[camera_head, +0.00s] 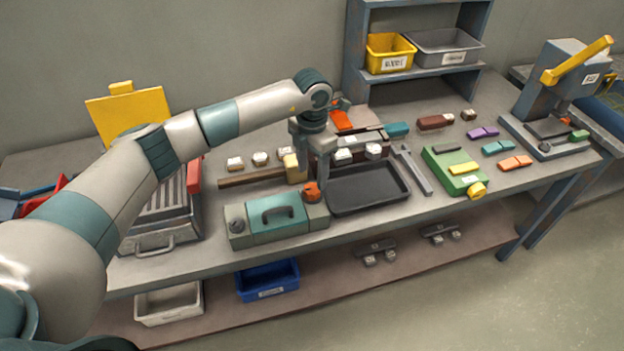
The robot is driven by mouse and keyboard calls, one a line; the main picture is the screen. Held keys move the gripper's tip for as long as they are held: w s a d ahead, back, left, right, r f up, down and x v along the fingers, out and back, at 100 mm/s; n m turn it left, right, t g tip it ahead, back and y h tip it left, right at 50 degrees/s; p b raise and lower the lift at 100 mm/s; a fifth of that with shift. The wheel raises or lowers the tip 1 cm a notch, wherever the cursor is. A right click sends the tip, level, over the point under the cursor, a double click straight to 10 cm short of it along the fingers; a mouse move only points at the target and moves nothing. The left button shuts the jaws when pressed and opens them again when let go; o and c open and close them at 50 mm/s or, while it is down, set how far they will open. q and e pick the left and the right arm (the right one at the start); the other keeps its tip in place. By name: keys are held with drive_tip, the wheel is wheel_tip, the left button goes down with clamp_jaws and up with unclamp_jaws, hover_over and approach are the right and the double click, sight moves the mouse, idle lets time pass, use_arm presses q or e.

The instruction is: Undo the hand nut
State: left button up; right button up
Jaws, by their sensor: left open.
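An orange knob (311,192), which looks like the hand nut, sits at the right end of a grey and teal box (240,228) with a handle on its lid. My left gripper (314,178) points down just above and behind the knob, with its fingers apart. Nothing shows between the fingers. I cannot tell whether a fingertip touches the knob. My right gripper is not in view.
A dark tray (375,203) lies right of the knob, with a grey bar tool (415,170) beside it. A green box with a yellow knob (477,189) stands further right. Several small white blocks lie behind. A ribbed metal unit (165,235) stands left. The table's front edge is close.

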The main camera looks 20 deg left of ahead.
sight(312, 188)
use_arm(q)
drive_tip(key=shift+f+p, duration=0.65)
drive_tip(key=shift+f, duration=2.05)
drive_tip(key=c, duration=1.1)
